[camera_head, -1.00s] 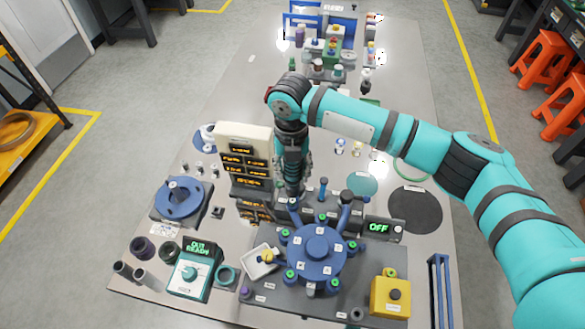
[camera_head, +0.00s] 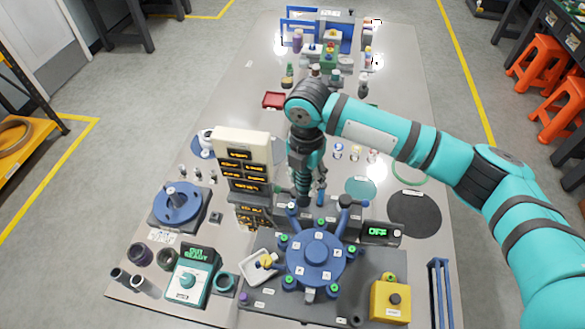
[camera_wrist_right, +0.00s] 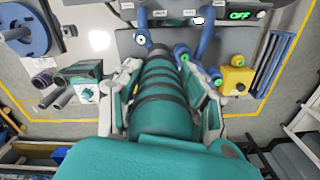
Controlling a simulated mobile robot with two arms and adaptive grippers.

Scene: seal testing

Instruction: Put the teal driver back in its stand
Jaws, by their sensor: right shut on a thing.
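My right gripper (camera_head: 304,187) points down behind the blue round fixture (camera_head: 315,255). In the right wrist view my gripper (camera_wrist_right: 163,75) has its grey fingers on both sides of a thick teal handle with dark bands, the teal driver (camera_wrist_right: 165,95), and is shut on it. The driver's far end points towards the blue fixture's posts in that view; its tip is hidden. In the head view the arm and fingers largely cover the driver. I cannot tell which part is its stand. My left gripper is not in view.
A beige panel with orange displays (camera_head: 243,160) stands close left of the gripper. A box reading OFF (camera_head: 381,233) is to the right. A white tray (camera_head: 249,277), a yellow button box (camera_head: 390,299) and a teal dial box (camera_head: 189,283) stand nearer. A red tray (camera_head: 273,100) lies farther back.

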